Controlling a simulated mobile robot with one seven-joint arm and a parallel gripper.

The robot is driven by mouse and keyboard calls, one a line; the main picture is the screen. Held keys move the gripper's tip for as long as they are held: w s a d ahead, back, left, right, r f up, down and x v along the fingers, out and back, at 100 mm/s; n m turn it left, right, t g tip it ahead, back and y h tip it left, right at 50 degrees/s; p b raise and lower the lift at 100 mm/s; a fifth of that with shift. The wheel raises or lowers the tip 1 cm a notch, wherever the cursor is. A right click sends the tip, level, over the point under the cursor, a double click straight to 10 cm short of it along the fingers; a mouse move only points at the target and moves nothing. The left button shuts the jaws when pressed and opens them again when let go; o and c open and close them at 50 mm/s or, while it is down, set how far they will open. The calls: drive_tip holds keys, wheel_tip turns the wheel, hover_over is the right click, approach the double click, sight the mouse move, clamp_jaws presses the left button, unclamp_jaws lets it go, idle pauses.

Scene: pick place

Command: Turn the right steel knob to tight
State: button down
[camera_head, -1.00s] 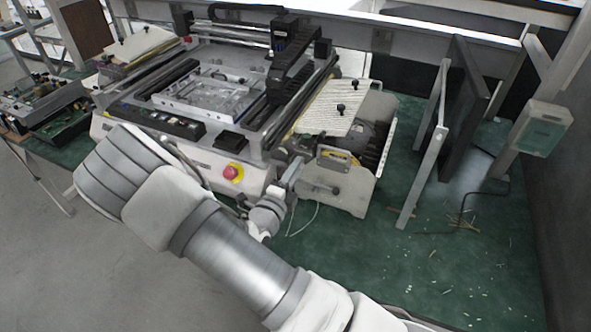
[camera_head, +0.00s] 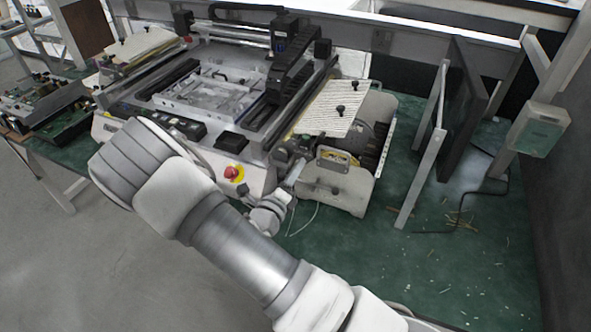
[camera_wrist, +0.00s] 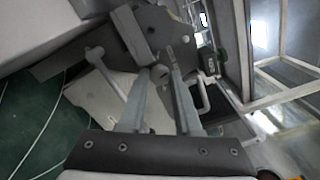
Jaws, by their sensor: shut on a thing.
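The machine (camera_head: 215,95) stands on the green bench. My gripper (camera_head: 296,172) is at its right front, beside the grey side plate (camera_head: 338,185). In the wrist view my gripper (camera_wrist: 161,72) has its two fingers close around a small round steel knob (camera_wrist: 160,75) and is shut on it. A thin steel lever with a rounded end (camera_wrist: 96,54) lies left of the fingers, apart from them. In the head view the knob is hidden by my wrist and fingers, and its turn angle cannot be told.
A red stop button (camera_head: 232,172) sits on the machine front near my forearm. A perforated plate with black knobs (camera_head: 332,108) is above the side plate. A dark upright panel (camera_head: 463,105) stands to the right. The green bench (camera_head: 420,270) is mostly clear at front right.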

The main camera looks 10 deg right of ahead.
idle(0.3)
drive_tip(key=c, duration=0.6)
unclamp_jaws()
drive_tip(key=v, duration=1.7)
drive_tip(key=shift+s+a, duration=0.15)
